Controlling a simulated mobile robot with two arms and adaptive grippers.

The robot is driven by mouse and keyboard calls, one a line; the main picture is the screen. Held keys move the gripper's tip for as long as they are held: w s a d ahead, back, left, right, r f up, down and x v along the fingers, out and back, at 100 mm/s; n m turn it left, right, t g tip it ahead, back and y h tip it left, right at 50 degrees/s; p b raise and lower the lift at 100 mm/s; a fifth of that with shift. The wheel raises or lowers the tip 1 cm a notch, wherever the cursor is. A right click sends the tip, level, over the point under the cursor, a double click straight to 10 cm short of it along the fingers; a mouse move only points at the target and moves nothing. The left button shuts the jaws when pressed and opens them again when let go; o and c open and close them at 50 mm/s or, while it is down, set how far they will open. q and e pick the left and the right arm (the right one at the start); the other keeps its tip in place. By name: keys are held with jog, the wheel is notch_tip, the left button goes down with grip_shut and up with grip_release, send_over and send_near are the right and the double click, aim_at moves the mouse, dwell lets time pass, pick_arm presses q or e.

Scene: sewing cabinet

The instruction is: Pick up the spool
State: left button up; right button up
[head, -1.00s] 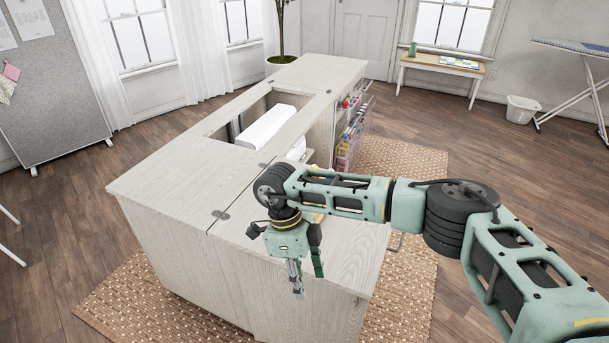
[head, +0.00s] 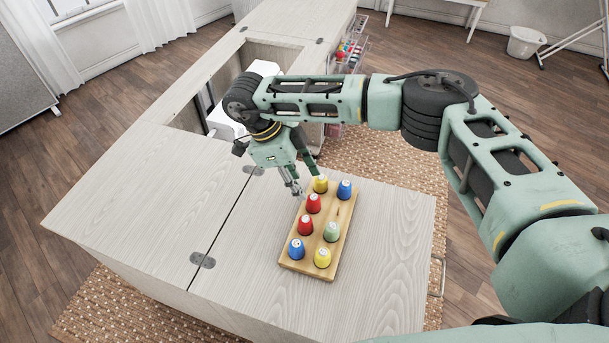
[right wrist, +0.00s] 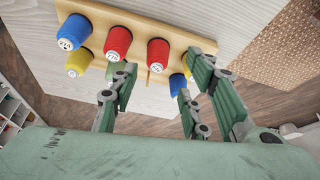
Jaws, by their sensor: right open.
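A wooden spool rack (head: 343,232) lies on the cabinet top. It holds several spools: a yellow one (head: 320,184) and a blue one (head: 345,190) at the far end, two red ones (head: 313,203) (head: 305,225) on the left, a green one (head: 331,231), and a blue (head: 296,249) and a yellow one (head: 322,257) at the near end. My right gripper (head: 302,182) is open by the rack's far left end. In the right wrist view its fingers (right wrist: 160,82) are apart with nothing held between them; they partly cover the green spool. My left gripper is out of view.
The pale cabinet top (head: 150,195) is clear left and right of the rack. Hinges (head: 202,260) sit along its seam. Behind my right arm is an opening with a white machine (head: 222,122). A clear thread drawer unit (head: 350,50) hangs on the cabinet's side.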

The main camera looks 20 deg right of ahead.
aim_at(310, 198)
jog(key=shift+s+d+f+p, duration=0.25)
jog(key=shift+s+f+p, duration=0.1)
jog(key=shift+f, duration=0.25)
jog(key=shift+s+d+f+p, duration=0.25)
jog(key=shift+s+f, duration=0.1)
jog(key=shift+f, duration=0.2)
jog(key=shift+p+x, duration=0.75)
jog(key=shift+x, duration=0.5)
jog(key=shift+d+f, duration=0.2)
jog(key=shift+f, duration=1)
jog(key=shift+s, duration=0.15)
jog(key=c, duration=0.5)
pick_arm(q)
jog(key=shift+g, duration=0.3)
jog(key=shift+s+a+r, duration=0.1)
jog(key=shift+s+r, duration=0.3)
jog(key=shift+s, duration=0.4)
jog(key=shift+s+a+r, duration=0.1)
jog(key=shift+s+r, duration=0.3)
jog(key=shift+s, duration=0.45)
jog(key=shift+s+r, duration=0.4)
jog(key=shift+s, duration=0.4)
pick_arm(e)
jog(key=shift+s+f, duration=0.1)
jog(key=c, duration=0.3)
